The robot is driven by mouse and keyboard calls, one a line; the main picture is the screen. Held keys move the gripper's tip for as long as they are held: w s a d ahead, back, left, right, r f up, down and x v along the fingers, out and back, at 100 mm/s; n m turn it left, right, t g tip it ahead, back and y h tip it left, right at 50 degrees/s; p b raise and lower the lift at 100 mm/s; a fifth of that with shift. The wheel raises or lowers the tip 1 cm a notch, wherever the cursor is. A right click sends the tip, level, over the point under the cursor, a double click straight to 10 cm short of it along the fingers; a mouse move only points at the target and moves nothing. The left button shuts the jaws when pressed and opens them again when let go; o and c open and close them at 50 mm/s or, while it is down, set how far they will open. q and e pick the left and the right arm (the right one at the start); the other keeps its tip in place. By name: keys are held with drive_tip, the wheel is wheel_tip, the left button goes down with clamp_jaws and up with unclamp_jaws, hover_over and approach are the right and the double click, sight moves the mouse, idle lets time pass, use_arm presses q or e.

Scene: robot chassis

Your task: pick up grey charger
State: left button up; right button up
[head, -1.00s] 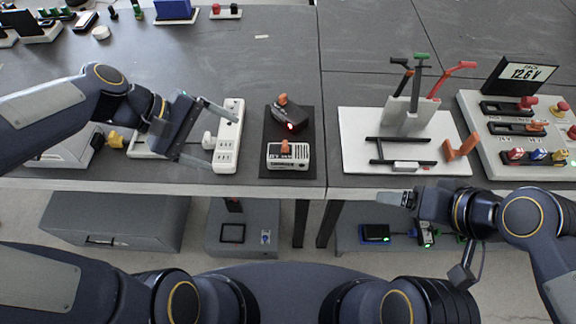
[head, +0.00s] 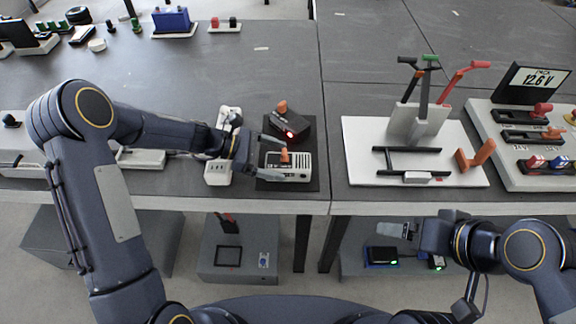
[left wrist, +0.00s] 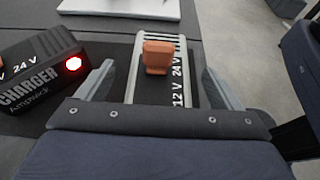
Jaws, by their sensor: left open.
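The grey charger (head: 297,167) is a light grey box with a slotted end and an orange handle on top. It lies at the front of a black mat on the table. In the left wrist view the charger (left wrist: 188,55) shows "12 V" and "24 V" lettering. My left gripper (head: 268,158) is open, with its fingers on either side of the grey charger and the orange handle (left wrist: 158,56) between them. Contact with the charger cannot be told. My right gripper (head: 400,230) is below the table's front edge at the right; its jaw state is unclear.
A black charger (head: 289,122) with a red light sits just behind on the mat (head: 312,150). A white power strip (head: 218,172) lies to the left, partly behind my arm. A white tool board (head: 357,150) stands to the right.

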sight(286, 162)
use_arm(q)
drive_tip(key=x, duration=0.3)
drive_tip(key=shift+d+f, duration=0.1)
drive_tip(key=shift+f, duration=0.1)
drive_tip(key=c, duration=1.4)
drive_tip(key=shift+o, duration=0.2)
wheel_tip(286, 162, up, 10)
drive_tip(key=shift+r, duration=0.1)
drive_tip(key=shift+p, duration=0.35)
